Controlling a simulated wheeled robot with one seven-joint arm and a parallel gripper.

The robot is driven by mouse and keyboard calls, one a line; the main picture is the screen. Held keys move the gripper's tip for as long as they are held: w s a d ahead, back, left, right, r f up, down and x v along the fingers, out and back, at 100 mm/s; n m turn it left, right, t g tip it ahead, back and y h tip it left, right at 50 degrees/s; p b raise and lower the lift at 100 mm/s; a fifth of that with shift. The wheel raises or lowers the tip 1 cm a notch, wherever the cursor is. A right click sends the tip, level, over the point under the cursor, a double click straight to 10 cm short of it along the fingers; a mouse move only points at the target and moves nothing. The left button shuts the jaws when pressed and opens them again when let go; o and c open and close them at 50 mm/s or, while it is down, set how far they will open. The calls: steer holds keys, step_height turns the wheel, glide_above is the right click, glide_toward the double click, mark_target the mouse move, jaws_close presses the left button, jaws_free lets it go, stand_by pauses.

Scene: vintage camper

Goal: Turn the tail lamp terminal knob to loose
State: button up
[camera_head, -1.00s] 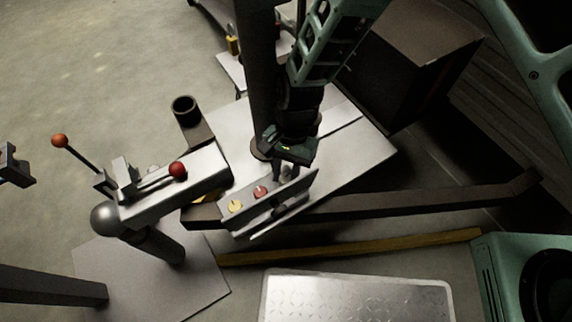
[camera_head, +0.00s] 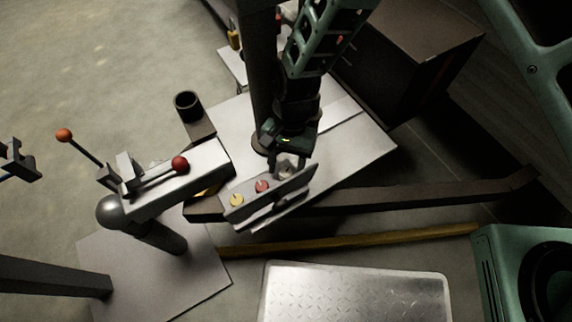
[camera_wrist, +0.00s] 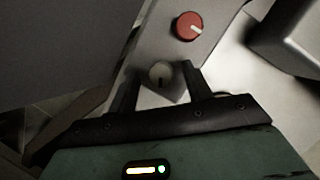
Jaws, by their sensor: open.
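A small grey terminal box (camera_head: 270,208) carries a row of round knobs. A yellow knob (camera_head: 236,200) and a red knob (camera_head: 262,186) show in the head view. The red knob (camera_wrist: 189,26) also shows in the wrist view, with a pale pointer line. A pale grey knob (camera_wrist: 160,74) with a dark mark sits at the end of the row. My gripper (camera_wrist: 158,70) is open, with one finger on each side of the pale knob. I cannot tell whether the fingers touch it. No lettering is readable, so which knob is the tail lamp's cannot be read.
A raised plate (camera_head: 285,207) stands along the near side of the knobs. A coupling with a red-balled lever (camera_head: 179,163) lies to the left. A dark frame beam (camera_head: 430,193) runs right. A diamond-plate panel (camera_head: 357,295) is at the front.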

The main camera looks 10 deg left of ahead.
mark_target(286, 170)
step_height(286, 170, up, 9)
steer(key=p, duration=0.2)
stand_by(0.4)
